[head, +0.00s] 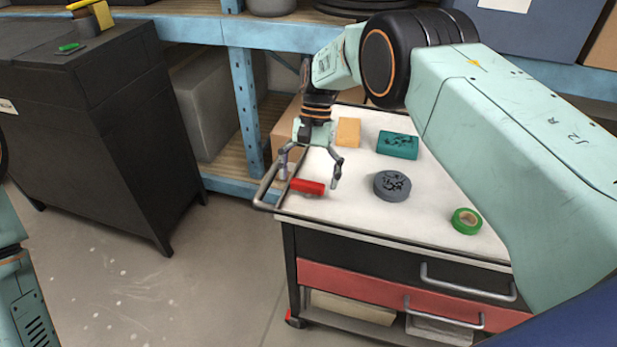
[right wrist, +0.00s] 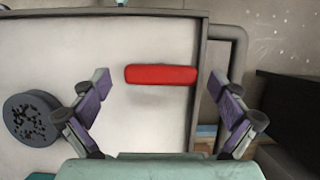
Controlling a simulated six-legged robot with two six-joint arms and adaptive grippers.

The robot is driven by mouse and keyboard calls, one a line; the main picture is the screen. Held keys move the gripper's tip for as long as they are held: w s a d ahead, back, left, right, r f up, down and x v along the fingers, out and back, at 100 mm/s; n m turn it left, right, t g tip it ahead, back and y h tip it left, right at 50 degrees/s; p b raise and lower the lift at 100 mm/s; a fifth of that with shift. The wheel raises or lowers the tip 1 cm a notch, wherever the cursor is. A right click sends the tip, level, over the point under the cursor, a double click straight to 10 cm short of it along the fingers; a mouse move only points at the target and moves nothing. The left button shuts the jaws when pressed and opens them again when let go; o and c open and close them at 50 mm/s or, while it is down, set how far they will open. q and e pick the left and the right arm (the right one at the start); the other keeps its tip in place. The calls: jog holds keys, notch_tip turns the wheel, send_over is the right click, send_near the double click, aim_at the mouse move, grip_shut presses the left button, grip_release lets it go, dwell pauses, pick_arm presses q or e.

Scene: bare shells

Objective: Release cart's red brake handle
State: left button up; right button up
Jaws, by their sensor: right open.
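The red brake handle (head: 307,187) is a short red bar at the left end of the cart's top, beside the grey push rail (head: 267,186). The cart (head: 340,229) has a white top and a dark body with a red drawer. My right gripper (head: 309,181) is open above the handle, one finger on each side of it. In the right wrist view the handle (right wrist: 161,75) lies across the gap between the open fingers (right wrist: 165,82), slightly beyond the tips. I cannot tell any contact. Part of my left arm shows at the left edge; its gripper is out of view.
On the cart top are a grey round item (head: 391,186), a green tape roll (head: 466,221), a teal block (head: 397,145) and a yellow-orange block (head: 347,132). A dark cabinet (head: 100,150) stands left, a blue shelf rack (head: 243,100) behind. The floor between is clear.

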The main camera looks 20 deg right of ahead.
jog(key=shift+r, duration=0.1)
jog(key=v, duration=1.1)
jog(key=shift+r, duration=0.35)
jog(key=shift+w, duration=0.1)
jog(key=shift+x, duration=5.95)
jog(key=shift+w+d, duration=0.1)
